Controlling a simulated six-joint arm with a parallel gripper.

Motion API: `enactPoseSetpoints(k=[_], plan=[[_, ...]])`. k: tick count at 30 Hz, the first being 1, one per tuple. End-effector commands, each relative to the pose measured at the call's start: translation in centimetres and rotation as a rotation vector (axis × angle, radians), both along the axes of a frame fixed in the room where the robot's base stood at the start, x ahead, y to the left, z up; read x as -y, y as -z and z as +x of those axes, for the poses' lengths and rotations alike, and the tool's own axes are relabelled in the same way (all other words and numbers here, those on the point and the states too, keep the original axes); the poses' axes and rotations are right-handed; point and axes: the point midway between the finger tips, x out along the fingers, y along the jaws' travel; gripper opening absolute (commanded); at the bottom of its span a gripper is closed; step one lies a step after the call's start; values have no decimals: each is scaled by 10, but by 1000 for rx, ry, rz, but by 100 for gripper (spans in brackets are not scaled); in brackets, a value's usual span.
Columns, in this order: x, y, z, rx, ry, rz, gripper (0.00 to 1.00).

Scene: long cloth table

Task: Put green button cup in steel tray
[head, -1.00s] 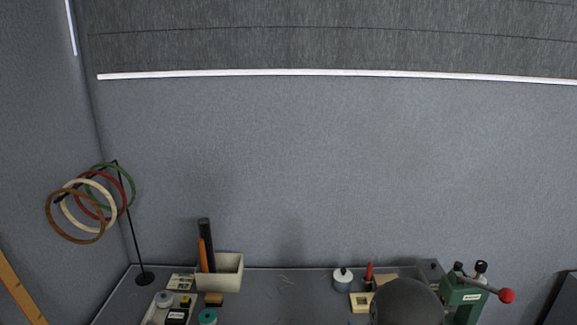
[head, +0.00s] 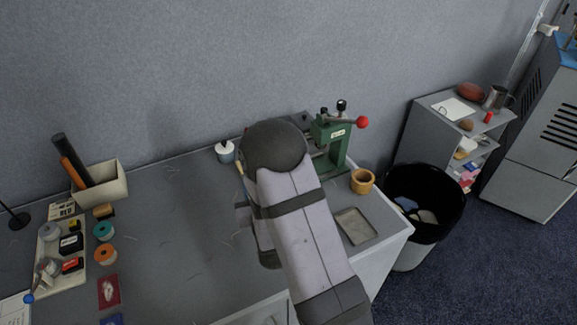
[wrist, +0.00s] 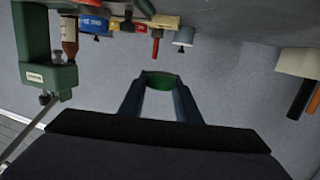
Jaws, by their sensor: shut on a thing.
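My gripper (wrist: 160,85) is shut on the green button cup (wrist: 161,82), whose green inside shows between the fingertips in the wrist view. In the head view my arm hides the cup and most of the gripper. The steel tray (head: 356,226) is a shallow, grey, rectangular tray lying flat near the right front corner of the table, just right of my arm. It looks empty. The wrist view does not show the tray.
A wooden cup (head: 362,181) stands behind the tray, near a green press (head: 330,140) with a red-knobbed lever. A black bin (head: 425,200) stands beyond the table's right edge. Left are a cream box (head: 97,183) and a tray of small items (head: 88,258). The table's middle is mostly clear.

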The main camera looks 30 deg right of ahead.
Motion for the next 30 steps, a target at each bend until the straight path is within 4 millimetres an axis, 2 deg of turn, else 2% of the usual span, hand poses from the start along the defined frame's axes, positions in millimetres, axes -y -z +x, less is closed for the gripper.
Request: enactPoseSetpoints(k=[1, 3, 9, 21, 25, 30], plan=[[12, -5, 13, 15, 55, 2, 8], [30, -13, 27, 15, 144, 4, 8], [73, -33, 50, 10, 374, 5, 8], [139, -57, 62, 5, 826, 6, 8], [153, -57, 61, 2, 966, 3, 8], [161, -52, 61, -1, 1089, 2, 8]])
